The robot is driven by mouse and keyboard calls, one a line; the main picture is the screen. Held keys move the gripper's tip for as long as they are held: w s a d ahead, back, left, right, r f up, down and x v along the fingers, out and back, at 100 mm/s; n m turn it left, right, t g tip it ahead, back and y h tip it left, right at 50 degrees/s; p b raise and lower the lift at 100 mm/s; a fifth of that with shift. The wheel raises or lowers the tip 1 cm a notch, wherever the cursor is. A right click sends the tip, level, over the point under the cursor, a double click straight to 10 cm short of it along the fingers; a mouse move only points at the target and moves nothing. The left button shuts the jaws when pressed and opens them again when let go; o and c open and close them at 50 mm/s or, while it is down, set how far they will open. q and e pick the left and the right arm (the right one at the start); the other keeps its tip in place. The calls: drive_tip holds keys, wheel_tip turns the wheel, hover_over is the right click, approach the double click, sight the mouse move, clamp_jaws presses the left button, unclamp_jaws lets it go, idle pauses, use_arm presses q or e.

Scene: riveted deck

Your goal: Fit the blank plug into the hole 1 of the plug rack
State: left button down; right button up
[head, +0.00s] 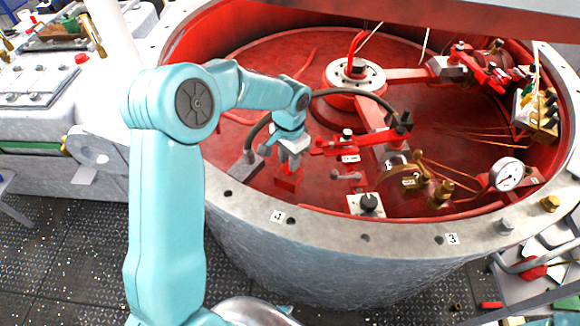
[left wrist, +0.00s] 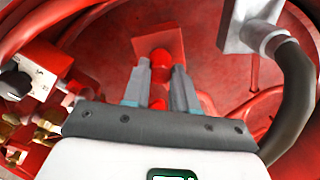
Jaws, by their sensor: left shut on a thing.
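My left gripper (head: 290,160) is inside the red-lined round well, near its left front wall, pointing down. It is shut on the round stub of a red square-bodied piece, which I take for the blank plug (head: 288,181). In the left wrist view, the two grey fingers (left wrist: 160,75) sit on either side of the stub, with the red square body (left wrist: 172,38) beyond the tips. I cannot tell whether the plug touches the surface behind it. I cannot make out which part is the plug rack or its hole 1. My right gripper is not in view.
A grey block (head: 246,166) with a thick dark cable stands close left of the gripper; it also shows in the wrist view (left wrist: 238,25). Right of it are red valves (head: 348,146), a black-knobbed plate (head: 368,204) and a gauge (head: 507,174). The grey rim (head: 325,228) curves in front.

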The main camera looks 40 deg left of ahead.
use_arm(q)
drive_tip(key=shift+r+p, duration=1.25)
drive_tip(key=shift+r, duration=0.75)
idle(0.6)
